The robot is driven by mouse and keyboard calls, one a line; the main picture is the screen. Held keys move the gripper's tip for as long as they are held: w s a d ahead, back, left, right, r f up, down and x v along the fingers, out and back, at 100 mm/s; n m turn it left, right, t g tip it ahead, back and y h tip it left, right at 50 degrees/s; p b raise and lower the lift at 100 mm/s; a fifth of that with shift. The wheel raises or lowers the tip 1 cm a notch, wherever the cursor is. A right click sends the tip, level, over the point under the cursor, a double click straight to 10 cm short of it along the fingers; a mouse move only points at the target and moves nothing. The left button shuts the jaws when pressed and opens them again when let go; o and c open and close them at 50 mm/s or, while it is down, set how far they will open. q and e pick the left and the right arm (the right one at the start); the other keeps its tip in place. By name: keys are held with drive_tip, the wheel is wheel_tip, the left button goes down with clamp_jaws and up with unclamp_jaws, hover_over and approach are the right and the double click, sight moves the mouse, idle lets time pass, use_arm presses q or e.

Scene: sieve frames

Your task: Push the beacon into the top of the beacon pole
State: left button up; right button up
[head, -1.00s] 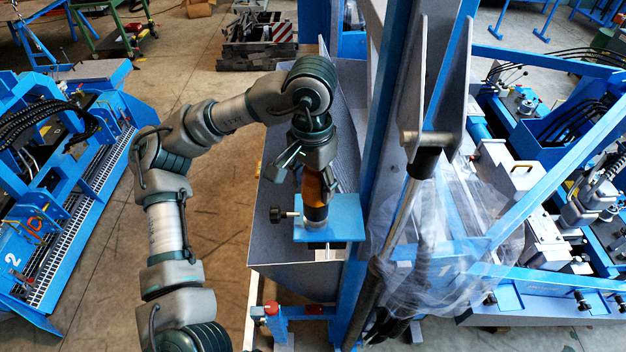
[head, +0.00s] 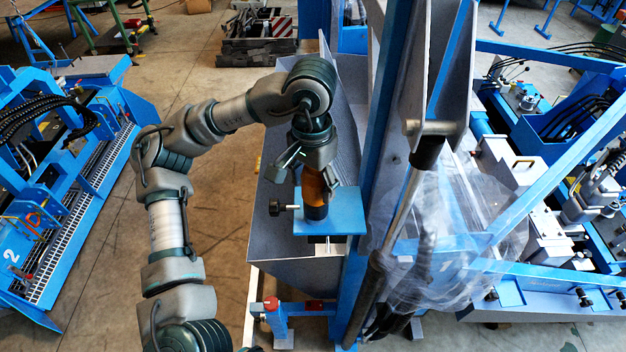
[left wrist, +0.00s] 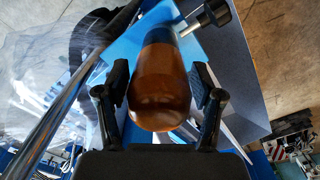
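The beacon (head: 315,184) has an amber dome and a dark base. It stands upright over the blue plate (head: 346,214), its base down at the plate, where the pole top is hidden. In the left wrist view the amber dome (left wrist: 160,90) fills the middle. My left gripper (head: 305,172) is above the beacon, pointing down. Its fingers stand open on either side of the dome; a gap shows beside the left one in the head view. In the left wrist view the fingers (left wrist: 160,88) flank the dome closely; contact is unclear. My right gripper is out of view.
A black knob (head: 275,208) sticks out left of the plate. A grey metal panel (head: 290,248) lies under and behind it. A blue upright and a rod with clear plastic wrap (head: 455,215) stand close on the right.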

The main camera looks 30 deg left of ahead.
use_arm(q)
drive_tip(key=shift+o, duration=1)
wheel_tip(320, 180, up, 12)
drive_tip(key=shift+a+f, duration=0.1)
